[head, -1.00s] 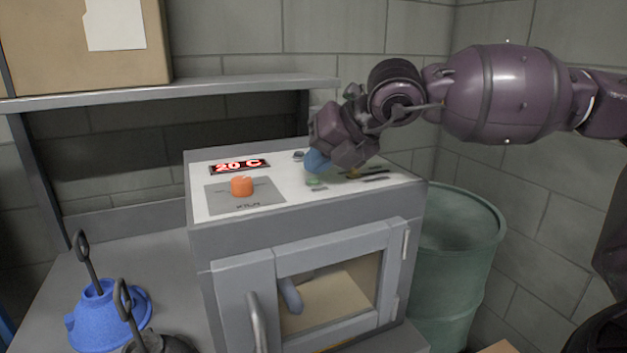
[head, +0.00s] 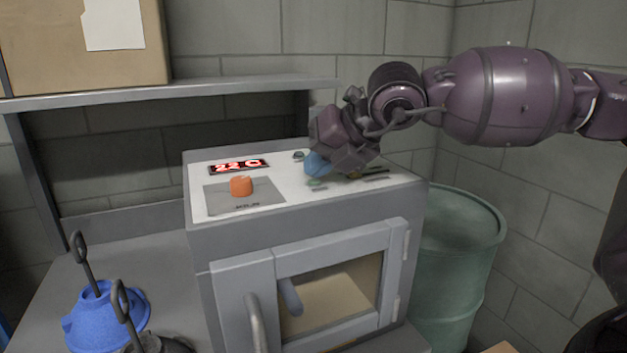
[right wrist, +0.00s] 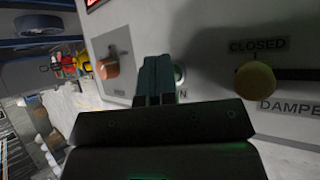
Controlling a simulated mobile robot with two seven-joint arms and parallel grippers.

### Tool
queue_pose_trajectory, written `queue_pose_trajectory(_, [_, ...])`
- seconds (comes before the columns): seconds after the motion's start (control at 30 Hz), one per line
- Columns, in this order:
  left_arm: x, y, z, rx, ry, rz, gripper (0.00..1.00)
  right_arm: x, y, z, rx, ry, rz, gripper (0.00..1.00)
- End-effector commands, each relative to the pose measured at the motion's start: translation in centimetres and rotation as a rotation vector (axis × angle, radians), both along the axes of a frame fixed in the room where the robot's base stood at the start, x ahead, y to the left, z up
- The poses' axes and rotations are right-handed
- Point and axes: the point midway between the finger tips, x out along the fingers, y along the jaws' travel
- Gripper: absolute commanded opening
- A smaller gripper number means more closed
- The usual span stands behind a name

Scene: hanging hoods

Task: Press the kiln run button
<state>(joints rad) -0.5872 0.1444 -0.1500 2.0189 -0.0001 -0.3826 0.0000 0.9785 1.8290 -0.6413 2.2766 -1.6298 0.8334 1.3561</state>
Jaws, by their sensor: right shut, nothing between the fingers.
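The grey kiln (head: 310,240) has a white control top with a red lit display (head: 240,166), reading about 22, and an orange knob (head: 241,186). A small green button (head: 316,183) sits near the front of this top. My right gripper (head: 317,163) is shut and empty, its blue fingertips pointing down just behind the button in the head view. In the right wrist view the shut fingers (right wrist: 155,78) partly cover a round button (right wrist: 180,75) with a label ending in N. I cannot tell whether they touch it. My left gripper is not in view.
A yellow damper knob (right wrist: 256,80) is near the fingers, beside the word CLOSED. A green barrel (head: 460,255) stands right of the kiln. A blue hood-like piece (head: 105,315) with a hooked handle is at left. A shelf (head: 170,90) with a cardboard box (head: 60,45) is behind.

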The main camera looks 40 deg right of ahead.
Motion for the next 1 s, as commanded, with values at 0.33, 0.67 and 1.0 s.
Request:
queue_pose_trajectory(0.33, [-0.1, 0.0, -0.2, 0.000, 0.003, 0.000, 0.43, 0.0, 0.0, -0.2, 0.000, 0.002, 0.000, 0.00])
queue_pose_trajectory(0.67, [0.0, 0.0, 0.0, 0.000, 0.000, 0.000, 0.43, 0.0, 0.0, 0.2, 0.001, 0.001, 0.000, 0.00])
queue_pose_trajectory(1.0, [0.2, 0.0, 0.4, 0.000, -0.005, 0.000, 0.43, 0.0, 0.0, 1.4, 0.000, 0.000, 0.000, 0.00])
